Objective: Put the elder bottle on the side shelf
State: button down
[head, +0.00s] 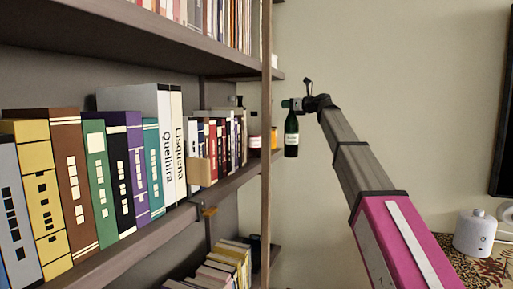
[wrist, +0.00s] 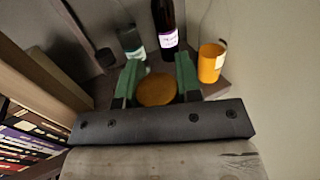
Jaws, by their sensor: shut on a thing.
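My gripper (head: 291,104) is shut on the neck of a dark green bottle (head: 291,135), which hangs upright with a pale label too small to read; I take it as the elder bottle. In the wrist view my gripper's green fingers (wrist: 158,84) stand on either side of its round brown top (wrist: 157,90). The side shelf (wrist: 217,86) lies beyond and below. I cannot tell whether the held bottle touches the shelf.
A wooden upright (head: 266,130) stands between the main shelves and the side shelf. A row of books (head: 110,175) fills the main shelf at left. A white canister (head: 474,233) stands at the lower right.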

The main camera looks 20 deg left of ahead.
jog(key=x, duration=1.8)
jog(key=shift+f, duration=0.25)
jog(key=c, duration=0.8)
grip_release()
jog(key=v, duration=1.2)
jog(key=shift+f, duration=0.1)
